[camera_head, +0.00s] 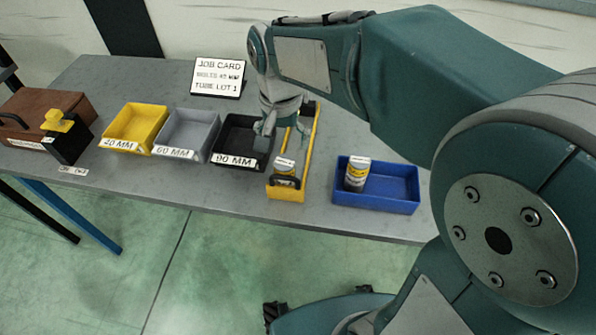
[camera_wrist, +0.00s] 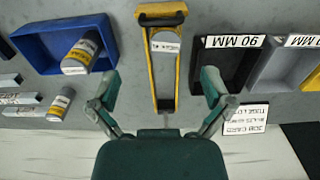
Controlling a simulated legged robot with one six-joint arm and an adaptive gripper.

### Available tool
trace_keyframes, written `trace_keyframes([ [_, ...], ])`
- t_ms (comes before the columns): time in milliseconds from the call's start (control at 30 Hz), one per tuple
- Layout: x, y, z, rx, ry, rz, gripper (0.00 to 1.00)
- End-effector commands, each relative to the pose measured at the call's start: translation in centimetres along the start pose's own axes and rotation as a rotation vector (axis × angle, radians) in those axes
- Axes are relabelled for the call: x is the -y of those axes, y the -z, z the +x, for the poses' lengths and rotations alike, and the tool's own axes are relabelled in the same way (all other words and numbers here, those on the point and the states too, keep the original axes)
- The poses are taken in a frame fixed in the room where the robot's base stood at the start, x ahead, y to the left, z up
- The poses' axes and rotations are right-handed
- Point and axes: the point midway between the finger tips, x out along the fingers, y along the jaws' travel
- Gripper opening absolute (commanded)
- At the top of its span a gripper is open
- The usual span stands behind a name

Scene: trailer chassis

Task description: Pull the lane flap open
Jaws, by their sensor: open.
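A narrow yellow lane (camera_head: 309,140) stands on the bench between the black 90 MM bin and the blue tray. Its front end, the flap (camera_head: 285,192), carries a dark handle (camera_head: 286,181) and looks closed. A white-labelled can sits just behind it. In the wrist view the lane (camera_wrist: 154,75) runs up the middle, with the flap end (camera_wrist: 162,10) at the top. A grey piece with a white label (camera_wrist: 166,46) lies inside. My gripper (camera_wrist: 157,93) is open and empty, its fingers spread either side of the lane's far end. In the head view my gripper (camera_head: 267,128) hangs above the lane and black bin.
A blue tray (camera_head: 390,203) holding a yellow-and-grey can (camera_head: 357,174) stands right of the lane. Black (camera_head: 233,160), grey (camera_head: 180,154) and yellow (camera_head: 124,147) bins stand left. A job card (camera_head: 218,78) stands behind. The bench front edge is clear.

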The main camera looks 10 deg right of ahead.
Motion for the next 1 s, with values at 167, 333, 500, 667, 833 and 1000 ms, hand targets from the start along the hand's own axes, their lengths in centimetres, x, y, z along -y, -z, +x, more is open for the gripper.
trace_keyframes([
  [167,-0.1,-0.1,2.3,0.003,-0.002,0.0,1.0],
  [333,-0.1,-0.1,5.6,0.003,-0.002,-0.001,1.0],
  [500,-0.1,-0.1,8.4,0.003,-0.001,-0.001,1.0],
  [667,-0.1,0.0,10.1,0.001,0.0,-0.001,1.0],
  [833,-0.1,0.0,10.6,-0.002,0.001,-0.002,1.0],
  [1000,-0.1,0.0,10.5,-0.002,0.001,-0.002,1.0],
])
